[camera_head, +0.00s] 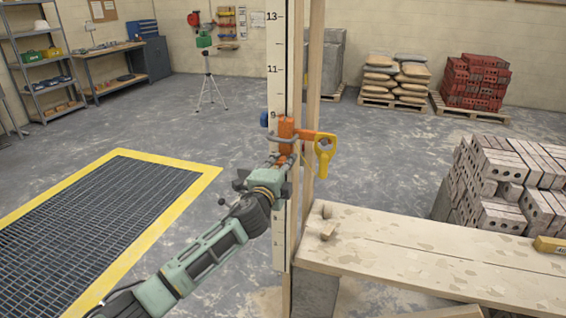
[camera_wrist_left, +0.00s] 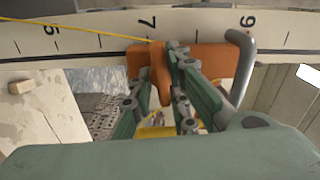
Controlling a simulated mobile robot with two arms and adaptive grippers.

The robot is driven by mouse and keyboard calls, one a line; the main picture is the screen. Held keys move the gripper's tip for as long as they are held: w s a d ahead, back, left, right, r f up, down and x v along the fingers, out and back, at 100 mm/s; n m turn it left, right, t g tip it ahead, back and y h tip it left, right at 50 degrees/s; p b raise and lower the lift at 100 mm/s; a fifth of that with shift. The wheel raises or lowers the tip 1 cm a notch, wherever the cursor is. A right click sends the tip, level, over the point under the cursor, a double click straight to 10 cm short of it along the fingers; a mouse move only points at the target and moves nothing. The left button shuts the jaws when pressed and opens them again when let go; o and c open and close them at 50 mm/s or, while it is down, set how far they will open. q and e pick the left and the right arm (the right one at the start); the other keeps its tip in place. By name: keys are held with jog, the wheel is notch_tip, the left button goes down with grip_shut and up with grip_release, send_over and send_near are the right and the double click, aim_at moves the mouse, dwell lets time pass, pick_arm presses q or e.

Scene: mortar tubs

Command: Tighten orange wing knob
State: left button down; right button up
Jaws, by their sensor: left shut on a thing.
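An orange clamp body (camera_head: 287,130) sits on a white graduated rod (camera_head: 277,60) fixed beside a wooden post. In the left wrist view the orange wing knob (camera_wrist_left: 159,76) stands out from the clamp, between the fingers. My left gripper (camera_head: 282,160) reaches up from the lower left to the clamp. Its green fingers, also in the left wrist view (camera_wrist_left: 170,90), are shut on the wing knob; in the head view the fingers hide most of the knob. A yellow handle (camera_head: 325,155) hangs on the right of the clamp. My right gripper is not in view.
A wooden plank bench (camera_head: 420,260) stands right of the post, with small pegs on it. A stack of grey bricks (camera_head: 505,185) is behind it. A yellow-edged floor grate (camera_head: 90,225) lies left. A yellow line (camera_wrist_left: 80,30) crosses the wrist view.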

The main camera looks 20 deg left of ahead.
pick_arm(q)
jog(key=shift+r+m, duration=0.1)
jog(key=shift+m, duration=0.5)
jog(key=c, duration=1.7)
grip_release()
jog(key=shift+d, duration=0.1)
jog(key=shift+c, duration=0.2)
jog(key=s, duration=1.2)
jog(key=shift+a, duration=0.25)
jog(key=shift+f, duration=0.2)
